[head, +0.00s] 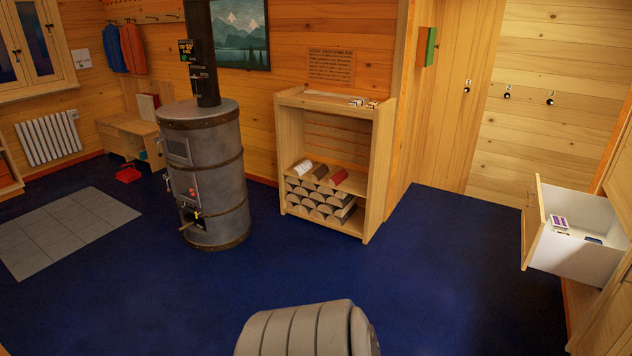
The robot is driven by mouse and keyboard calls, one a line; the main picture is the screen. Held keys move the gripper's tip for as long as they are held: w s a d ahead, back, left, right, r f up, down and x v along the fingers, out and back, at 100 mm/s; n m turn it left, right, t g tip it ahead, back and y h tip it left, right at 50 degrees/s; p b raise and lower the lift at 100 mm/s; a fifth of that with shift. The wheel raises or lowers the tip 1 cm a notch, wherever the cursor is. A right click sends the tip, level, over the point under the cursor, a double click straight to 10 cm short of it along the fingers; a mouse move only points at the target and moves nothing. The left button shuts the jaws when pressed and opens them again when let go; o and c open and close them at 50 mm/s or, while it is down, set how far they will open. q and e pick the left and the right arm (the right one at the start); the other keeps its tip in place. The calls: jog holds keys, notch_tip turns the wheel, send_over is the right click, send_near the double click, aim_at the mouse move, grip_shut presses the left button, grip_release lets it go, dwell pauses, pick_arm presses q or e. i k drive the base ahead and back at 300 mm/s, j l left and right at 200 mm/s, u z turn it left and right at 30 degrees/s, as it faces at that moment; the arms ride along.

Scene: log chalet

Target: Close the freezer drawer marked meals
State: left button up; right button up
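An open drawer (532,225) with a wooden front and white inside walls sticks out from a wooden cabinet (606,325) at the right edge of the head view. A small purple and white box (559,222) and a dark blue item lie inside it. The drawer's front faces left, and no marking on it can be read from here. The cabinet is cut off by the picture edge. Neither of my grippers is in view.
A grey cylindrical stove (203,175) stands left of centre. A wooden shelf (337,165) with split logs stands against the back wall. A grey tiled patch (62,233) lies at left. The blue floor (430,275) between shelf and drawer is clear.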

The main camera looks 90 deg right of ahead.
aim_at(575, 258)
jog(key=z, duration=0.4)
jog(key=l+z, duration=0.1)
jog(key=z, duration=0.7)
jog(key=l+z, duration=0.1)
jog(key=z, duration=0.7)
jog(key=i+l+z, duration=0.1)
jog(key=z, duration=0.35)
jog(key=i+l+z, duration=0.2)
jog(key=z, duration=0.3)
jog(key=i+z, duration=0.15)
jog(key=z, duration=0.3)
jog(key=i+z, duration=0.15)
jog(key=z, duration=0.35)
jog(key=i+j+z, duration=0.25)
jog(key=i, duration=0.3)
jog(key=i+j+z, duration=0.25)
jog(key=i, duration=0.25)
jog(key=i+j+z, duration=0.1)
jog(key=i, duration=0.25)
jog(key=i+j+z, duration=0.15)
jog(key=i, duration=0.2)
